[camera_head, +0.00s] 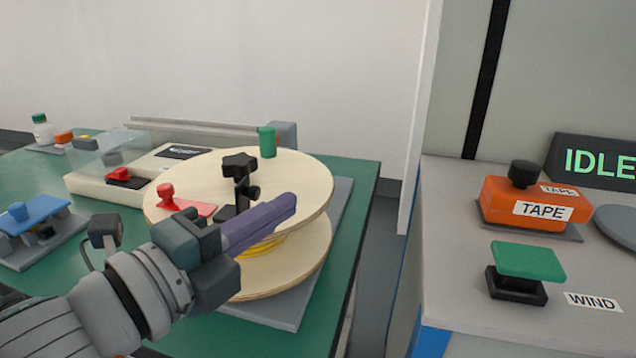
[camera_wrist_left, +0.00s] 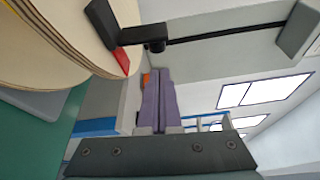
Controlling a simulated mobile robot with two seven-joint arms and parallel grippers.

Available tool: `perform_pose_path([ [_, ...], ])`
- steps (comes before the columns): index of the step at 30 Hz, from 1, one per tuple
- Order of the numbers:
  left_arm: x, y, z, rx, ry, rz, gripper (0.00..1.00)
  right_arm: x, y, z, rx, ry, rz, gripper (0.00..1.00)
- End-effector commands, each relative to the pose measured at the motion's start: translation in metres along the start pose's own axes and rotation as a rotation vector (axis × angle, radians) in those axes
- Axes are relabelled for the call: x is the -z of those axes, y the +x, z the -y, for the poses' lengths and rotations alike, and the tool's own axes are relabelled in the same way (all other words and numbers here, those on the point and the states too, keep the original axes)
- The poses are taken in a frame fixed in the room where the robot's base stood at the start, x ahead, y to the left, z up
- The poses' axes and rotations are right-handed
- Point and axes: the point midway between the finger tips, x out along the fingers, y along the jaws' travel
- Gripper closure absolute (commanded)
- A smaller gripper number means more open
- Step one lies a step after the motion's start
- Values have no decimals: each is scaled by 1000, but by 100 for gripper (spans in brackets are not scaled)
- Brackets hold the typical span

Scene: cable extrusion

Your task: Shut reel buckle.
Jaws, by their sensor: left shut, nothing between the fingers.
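The wooden reel (camera_head: 300,178) lies flat on a grey plate, with yellow cable (camera_head: 258,248) between its two round flanges. On its top flange is a red buckle lever (camera_head: 196,208) with a red knob, close to a black clamp post with a star knob (camera_head: 240,165). My left gripper (camera_head: 288,203) has purple fingers, shut and empty, in front of the reel and overlapping its near right side in the head view. In the left wrist view the shut fingers (camera_wrist_left: 159,75) point past the reel edge (camera_wrist_left: 60,40), apart from a black and red buckle part (camera_wrist_left: 122,60). My arm hides the reel's near left side.
A green peg (camera_head: 267,142) stands at the back of the reel. A beige machine with a clear cover (camera_head: 108,150) and a blue lever press (camera_head: 35,213) are on the left. The right bench holds an orange tape unit (camera_head: 535,206), a green wind button (camera_head: 528,262) and an IDLE display (camera_head: 598,163).

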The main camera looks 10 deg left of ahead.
Motion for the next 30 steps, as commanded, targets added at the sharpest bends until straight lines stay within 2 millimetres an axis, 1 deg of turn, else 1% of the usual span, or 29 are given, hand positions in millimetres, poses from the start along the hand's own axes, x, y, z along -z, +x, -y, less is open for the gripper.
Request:
perform_pose_path([
  [1, -7, -3, 1, -1, 3, -1, 100, 1, -2, 0, 0, 0, 0, 45],
  [3, -13, -5, 1, -1, 1, -1, 100, 1, -2, 0, 0, 0, 0, 45],
  [7, -19, -8, 1, 1, -1, -1, 100, 1, -3, 0, 0, 0, 0, 45],
  [20, -21, -8, 0, 3, -6, -1, 100, 1, -3, 0, 0, -1, -1, 45],
  [30, -22, -9, 2, 24, -62, -1, 100, 0, 0, 0, 0, -1, -1, 45],
])
